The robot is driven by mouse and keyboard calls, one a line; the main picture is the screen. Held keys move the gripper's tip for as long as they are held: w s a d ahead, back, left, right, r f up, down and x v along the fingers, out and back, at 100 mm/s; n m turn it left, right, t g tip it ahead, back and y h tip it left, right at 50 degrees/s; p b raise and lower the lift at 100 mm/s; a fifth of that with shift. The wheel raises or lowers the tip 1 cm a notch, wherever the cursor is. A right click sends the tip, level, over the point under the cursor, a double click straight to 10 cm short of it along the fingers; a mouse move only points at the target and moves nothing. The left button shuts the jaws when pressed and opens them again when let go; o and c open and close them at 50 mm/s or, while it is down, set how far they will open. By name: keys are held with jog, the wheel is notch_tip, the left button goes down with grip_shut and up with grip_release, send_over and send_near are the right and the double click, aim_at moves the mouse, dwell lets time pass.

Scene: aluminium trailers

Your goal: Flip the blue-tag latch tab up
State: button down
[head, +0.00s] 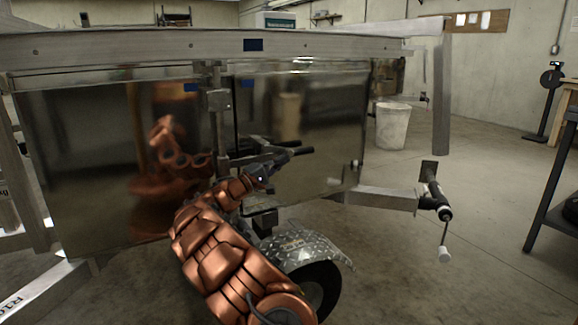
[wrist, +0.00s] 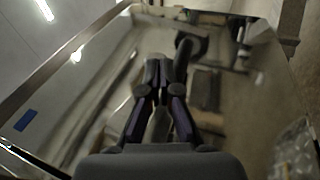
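Blue tags mark the aluminium trailer: one on the top rail (head: 253,44), one at the top of the left panel (head: 191,87), and one at the top of the right panel (head: 247,83). A metal upright with latch-like hardware (head: 219,101) stands between the panels; I cannot make out which part is the tab. My gripper (head: 303,151) is in front of the right panel, low and right of these tags. In the wrist view its fingers (wrist: 159,70) converge and look shut, with nothing clearly held. A blue tag (wrist: 25,120) also shows at left there.
The shiny panels (head: 315,110) reflect my arm. A wheel fender (head: 305,247) lies below my gripper. A jack with a crank (head: 437,205) sticks out at right. A white bucket (head: 393,127) stands behind. Open floor (head: 420,275) lies at right.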

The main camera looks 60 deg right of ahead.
jog(key=shift+s+d+h, duration=0.1)
jog(key=shift+h, duration=0.2)
jog(key=w+a+f+p, duration=0.1)
jog(key=w+a+f, duration=0.3)
jog(key=a+f, duration=0.4)
jog(key=shift+a+f, duration=0.2)
jog(key=shift+a, duration=1.05)
jog(key=shift+r+p, duration=0.1)
jog(key=shift+p, duration=0.2)
